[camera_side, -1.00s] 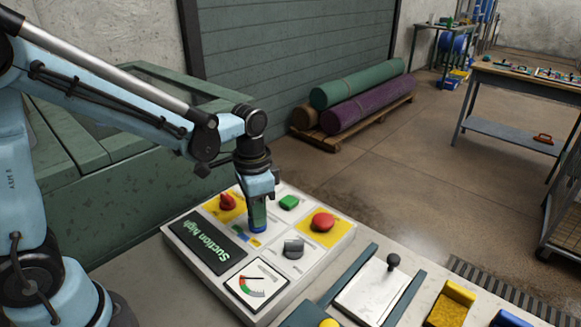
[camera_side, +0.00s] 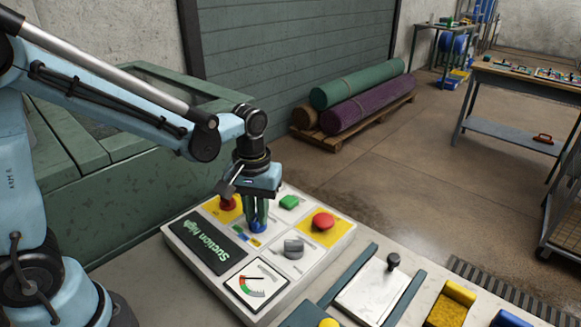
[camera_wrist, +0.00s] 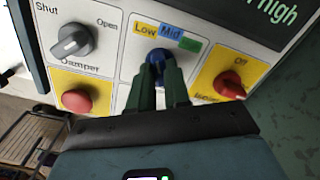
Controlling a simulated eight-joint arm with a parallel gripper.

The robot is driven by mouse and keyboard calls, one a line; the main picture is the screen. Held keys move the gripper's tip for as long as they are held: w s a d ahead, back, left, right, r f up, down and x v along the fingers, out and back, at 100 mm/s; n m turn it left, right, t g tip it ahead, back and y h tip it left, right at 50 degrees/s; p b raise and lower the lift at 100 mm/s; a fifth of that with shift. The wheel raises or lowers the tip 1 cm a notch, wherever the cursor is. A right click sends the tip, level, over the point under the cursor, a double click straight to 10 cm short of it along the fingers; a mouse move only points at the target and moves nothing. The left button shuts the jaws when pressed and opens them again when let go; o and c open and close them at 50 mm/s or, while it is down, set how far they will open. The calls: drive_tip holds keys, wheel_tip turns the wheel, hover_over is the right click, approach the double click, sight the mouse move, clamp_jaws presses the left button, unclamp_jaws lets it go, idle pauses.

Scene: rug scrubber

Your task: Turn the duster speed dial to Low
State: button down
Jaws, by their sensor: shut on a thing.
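The duster speed dial is a blue knob (camera_wrist: 156,58) on the white control panel. Its labels show in the wrist view: a yellow Low label (camera_wrist: 146,29), a blue Mid label (camera_wrist: 171,32) and a green label (camera_wrist: 190,45) whose text is not readable. In the side view the knob (camera_side: 258,227) sits under my gripper (camera_side: 257,219). My gripper points down, its two green fingers shut on the knob, also seen in the wrist view (camera_wrist: 160,74). The fingers hide part of the knob, and I cannot tell which label it points to.
A red rotary switch (camera_wrist: 231,86) and a grey damper knob (camera_wrist: 72,41) flank the dial. A red button (camera_side: 322,221), a green button (camera_side: 289,202) and a gauge (camera_side: 256,285) share the panel. The display (camera_side: 207,245) reads Suction high. A slider (camera_side: 393,261) stands to the right.

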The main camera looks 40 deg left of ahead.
drive_tip(key=shift+n, duration=1.1)
drive_tip(key=c, duration=1.1)
unclamp_jaws()
wheel_tip(320, 180, up, 12)
drive_tip(key=shift+r, duration=0.1)
